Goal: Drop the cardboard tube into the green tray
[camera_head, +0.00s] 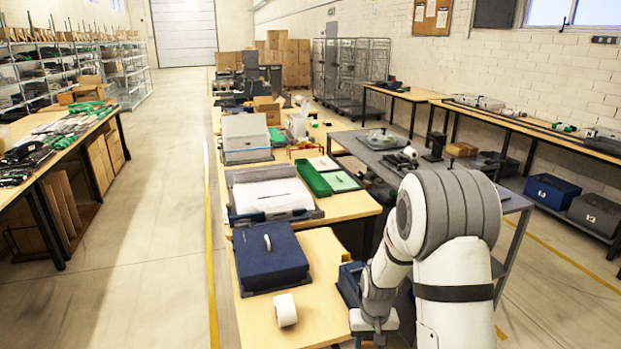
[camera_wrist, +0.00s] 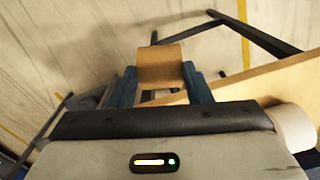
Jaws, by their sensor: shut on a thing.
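The brown cardboard tube (camera_wrist: 160,66) is between the two blue fingers of my gripper (camera_wrist: 162,88) in the wrist view. My gripper is shut on it, and the floor shows beyond it. In the head view my wrist is low, at the right of the near table's front end; the fingers and the tube cannot be made out there. The long narrow green tray (camera_head: 312,178) lies on the table farther back, well away from my gripper. It does not show in the wrist view.
A dark blue box (camera_head: 270,262) and a white roll (camera_head: 286,310) are on the near table (camera_head: 325,270). A white-filled tray (camera_head: 268,195) stands left of the green tray. A pale green-edged panel (camera_head: 341,181) lies right of it. A grey table (camera_head: 375,150) stands to the right.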

